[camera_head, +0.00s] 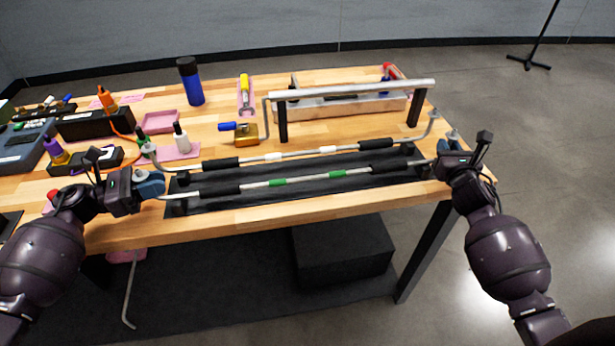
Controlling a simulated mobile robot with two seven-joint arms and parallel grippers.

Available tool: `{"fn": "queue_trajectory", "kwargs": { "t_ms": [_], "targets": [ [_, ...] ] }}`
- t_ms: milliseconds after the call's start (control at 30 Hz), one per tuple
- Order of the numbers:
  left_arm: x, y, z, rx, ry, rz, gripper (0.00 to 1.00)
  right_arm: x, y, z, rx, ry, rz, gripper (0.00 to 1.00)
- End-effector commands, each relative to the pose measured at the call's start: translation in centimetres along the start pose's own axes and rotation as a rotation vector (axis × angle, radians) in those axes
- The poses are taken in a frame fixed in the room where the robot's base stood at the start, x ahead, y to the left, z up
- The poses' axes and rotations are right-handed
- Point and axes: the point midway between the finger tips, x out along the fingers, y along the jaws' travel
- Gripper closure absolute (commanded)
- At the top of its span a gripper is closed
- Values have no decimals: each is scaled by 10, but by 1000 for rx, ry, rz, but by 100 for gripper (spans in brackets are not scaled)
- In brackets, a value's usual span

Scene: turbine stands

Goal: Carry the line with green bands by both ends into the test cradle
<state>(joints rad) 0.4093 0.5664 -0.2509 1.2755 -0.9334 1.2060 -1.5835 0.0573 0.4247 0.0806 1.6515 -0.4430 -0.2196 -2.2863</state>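The line with green bands (307,179) is a thin silver tube with two green bands and black sleeves. It lies along the front of a long black tray (300,194), low over it; I cannot tell whether it touches its supports. My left gripper (153,186) is at its left end and my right gripper (446,152) at its right end. The fingers hide both ends, so I cannot tell whether they are closed on them. A metal-railed stand (350,91) with black posts is behind; I cannot tell whether it is the test cradle.
A similar line with white bands (300,152) lies just behind, its bent ends rising. A yellow-brown tool (246,134), pink trays (160,122), a blue bottle (190,81) and black boxes (95,123) occupy the back and left. A bare wooden strip (290,213) runs along the front edge.

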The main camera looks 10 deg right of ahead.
Motion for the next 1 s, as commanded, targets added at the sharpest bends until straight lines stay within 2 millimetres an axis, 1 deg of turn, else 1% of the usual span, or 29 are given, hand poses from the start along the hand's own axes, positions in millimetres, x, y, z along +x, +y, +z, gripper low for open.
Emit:
{"fn": "queue_trajectory", "kwargs": {
  "t_ms": [33,100,133,433,667,867,1000],
  "targets": [
    [0,0,0,0,0,0,88,0,0,0,0,0,0,90],
    [0,0,0,0,0,0,99,0,0,0,0,0,0,100],
    [0,0,0,0,0,0,100,0,0,0,0,0,0,100],
    [0,0,0,-1,0,0,100,0,0,0,0,0,0,100],
    [0,0,4,2,-1,0,100,0,0,4,0,-3,0,100],
    [0,1,17,9,-2,0,100,0,0,17,1,-10,0,100],
    [0,1,30,14,-3,1,100,1,0,30,2,-15,0,100]
  ]
}}
